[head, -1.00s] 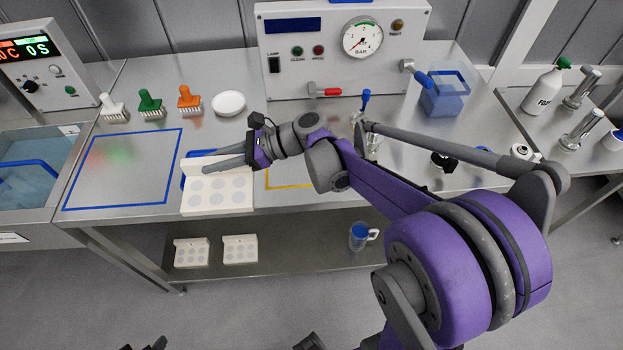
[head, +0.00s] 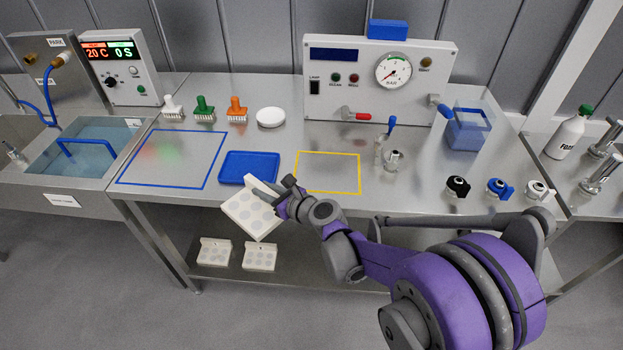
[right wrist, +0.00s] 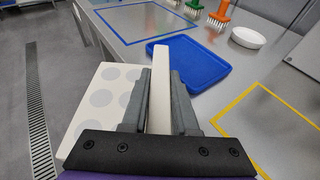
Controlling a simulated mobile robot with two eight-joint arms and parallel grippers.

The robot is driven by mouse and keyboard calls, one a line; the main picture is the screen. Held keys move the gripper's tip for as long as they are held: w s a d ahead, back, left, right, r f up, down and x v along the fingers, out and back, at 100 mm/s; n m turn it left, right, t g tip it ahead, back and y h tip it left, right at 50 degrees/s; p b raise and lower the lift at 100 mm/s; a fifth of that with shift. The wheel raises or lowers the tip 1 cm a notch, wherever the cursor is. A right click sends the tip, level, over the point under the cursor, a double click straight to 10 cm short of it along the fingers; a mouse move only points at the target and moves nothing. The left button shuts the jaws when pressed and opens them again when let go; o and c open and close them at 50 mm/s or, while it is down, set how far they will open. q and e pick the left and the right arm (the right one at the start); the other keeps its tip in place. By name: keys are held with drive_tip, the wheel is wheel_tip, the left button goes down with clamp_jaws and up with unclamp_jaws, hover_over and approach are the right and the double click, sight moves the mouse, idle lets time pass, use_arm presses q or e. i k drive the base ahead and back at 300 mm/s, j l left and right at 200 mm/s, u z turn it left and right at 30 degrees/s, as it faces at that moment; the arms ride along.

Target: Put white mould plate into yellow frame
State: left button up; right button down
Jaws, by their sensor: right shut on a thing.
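The white mould plate (head: 250,212) has round grey cavities and a raised edge. My right gripper (head: 284,194) is shut on that edge and holds the plate tilted in front of the table's front edge. In the right wrist view the plate (right wrist: 100,105) hangs to the left of the fingers (right wrist: 159,95), which pinch its upright edge. The yellow frame (head: 328,192) is a flat outline on the table, empty, to the right of the plate and gripper. Its corner also shows in the right wrist view (right wrist: 240,100). My left gripper is not in view.
A blue tray (head: 249,168) lies empty between the blue outline (head: 172,159) and the yellow frame. Brushes (head: 205,108) and a white dish (head: 271,117) stand behind. A valve fitting (head: 393,160) stands right of the yellow frame. Two smaller white moulds (head: 260,256) lie on the lower shelf.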

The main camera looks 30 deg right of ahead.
sight(327, 171)
drive_tip(key=z, duration=1.05)
drive_tip(key=i+j, duration=0.25)
drive_tip(key=i, duration=0.15)
drive_tip(key=i+j+z, duration=0.15)
drive_tip(key=i, duration=0.2)
drive_tip(key=j, duration=0.05)
